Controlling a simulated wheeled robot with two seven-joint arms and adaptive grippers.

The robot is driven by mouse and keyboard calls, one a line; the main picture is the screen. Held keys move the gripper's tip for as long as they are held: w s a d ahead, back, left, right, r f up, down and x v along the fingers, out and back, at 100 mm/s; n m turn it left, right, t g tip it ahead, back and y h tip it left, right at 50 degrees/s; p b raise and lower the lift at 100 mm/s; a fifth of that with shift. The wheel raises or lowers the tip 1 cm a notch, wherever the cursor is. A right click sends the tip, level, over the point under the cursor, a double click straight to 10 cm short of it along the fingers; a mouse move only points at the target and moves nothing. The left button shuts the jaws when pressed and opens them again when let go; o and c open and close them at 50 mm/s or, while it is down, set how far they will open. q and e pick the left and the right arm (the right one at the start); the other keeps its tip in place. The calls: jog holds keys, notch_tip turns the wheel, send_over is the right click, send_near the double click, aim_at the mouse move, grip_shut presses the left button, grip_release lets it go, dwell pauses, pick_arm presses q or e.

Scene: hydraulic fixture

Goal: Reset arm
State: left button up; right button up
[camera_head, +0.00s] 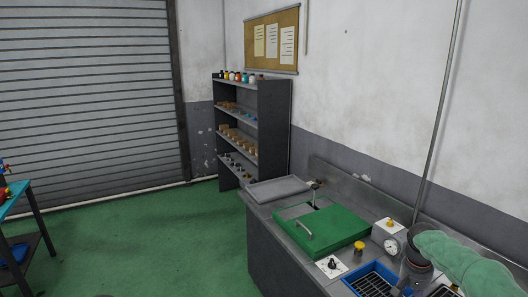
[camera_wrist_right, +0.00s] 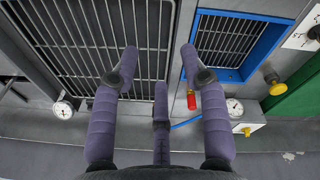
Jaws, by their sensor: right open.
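My right arm (camera_head: 462,262) comes in from the right edge of the head view in a green sleeve, over the right end of the metal bench (camera_head: 262,222). My right gripper (camera_wrist_right: 160,62) shows in the wrist view with its purple-grey fingers spread apart and nothing between them. The fingers are above a dark metal grate (camera_wrist_right: 75,45) and beside a blue-framed grate (camera_wrist_right: 228,42). In the head view the gripper is partly hidden at the bottom right. My left arm and gripper are not in view.
On the bench are a green lidded box (camera_head: 325,232), a grey tray (camera_head: 278,190), a pressure gauge (camera_head: 391,245) and a yellow knob (camera_head: 359,247). A red part (camera_wrist_right: 191,100) lies near the right fingers. A shelf rack (camera_head: 272,125) stands behind; the green floor (camera_head: 165,245) is mostly clear.

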jog(key=s+a+f+n+y, duration=0.2)
jog(key=a+f, duration=0.7)
jog(key=f, duration=0.2)
jog(key=s+a+f+n+y, duration=0.1)
jog(key=s+a+f+y, duration=0.1)
jog(key=a+f, duration=0.9)
jog(key=s+a+f, duration=0.4)
jog(key=s, duration=0.3)
jog(key=s+a+f+y, duration=0.1)
jog(key=s+a+f, duration=0.3)
jog(key=s, duration=0.4)
jog(key=s+a+f, duration=0.4)
jog(key=s+a, duration=0.2)
jog(key=s, duration=0.1)
jog(key=shift+s, duration=0.25)
